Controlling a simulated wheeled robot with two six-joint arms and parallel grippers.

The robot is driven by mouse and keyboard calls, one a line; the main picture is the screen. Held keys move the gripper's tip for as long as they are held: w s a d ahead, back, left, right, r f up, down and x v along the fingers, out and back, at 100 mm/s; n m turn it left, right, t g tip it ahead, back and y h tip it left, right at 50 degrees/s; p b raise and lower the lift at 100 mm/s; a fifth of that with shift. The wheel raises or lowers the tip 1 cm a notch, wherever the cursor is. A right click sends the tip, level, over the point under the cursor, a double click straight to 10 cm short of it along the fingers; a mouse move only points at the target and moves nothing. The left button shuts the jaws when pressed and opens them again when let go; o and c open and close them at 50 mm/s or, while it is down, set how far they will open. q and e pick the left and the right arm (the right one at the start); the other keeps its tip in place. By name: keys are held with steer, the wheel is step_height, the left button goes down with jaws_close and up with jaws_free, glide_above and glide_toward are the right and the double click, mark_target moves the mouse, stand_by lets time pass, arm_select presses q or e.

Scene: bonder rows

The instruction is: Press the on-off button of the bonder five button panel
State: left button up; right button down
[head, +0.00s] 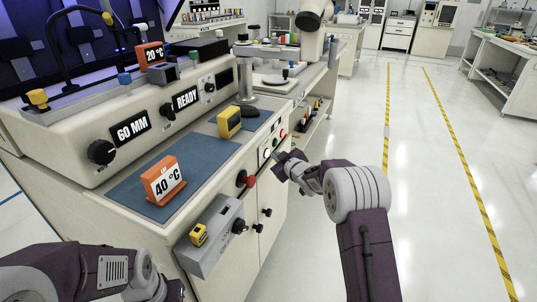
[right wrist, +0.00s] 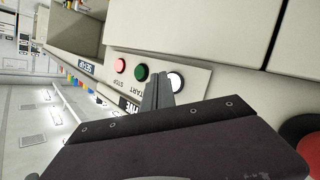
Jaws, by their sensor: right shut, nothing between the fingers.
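The bonder's button panel (head: 276,143) is on the front face of the cream bonder, left of my right gripper (head: 281,158). In the right wrist view the panel (right wrist: 190,85) carries a pinkish-red button (right wrist: 120,65) beside the word STOP, a green button (right wrist: 141,72) beside START and a white lit button (right wrist: 176,80). My right gripper (right wrist: 158,82) is shut and empty, its tips in front of the panel between the green and white buttons, overlapping the white one's edge. Contact cannot be told. Any label by the white button is hidden. My left gripper is out of view.
A red knob (head: 249,181) sticks out below the panel. A grey box (head: 210,237) juts from the cabinet front. The floor (head: 330,120) to the right is clear.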

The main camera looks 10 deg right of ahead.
steer(key=shift+s+d, duration=0.25)
steer(key=shift+d, duration=0.1)
steer(key=s+d, duration=0.1)
steer(key=d, duration=0.1)
steer(key=s+d+p, duration=0.1)
steer(key=d, duration=0.1)
steer(key=shift+s, duration=0.4)
stand_by(0.4)
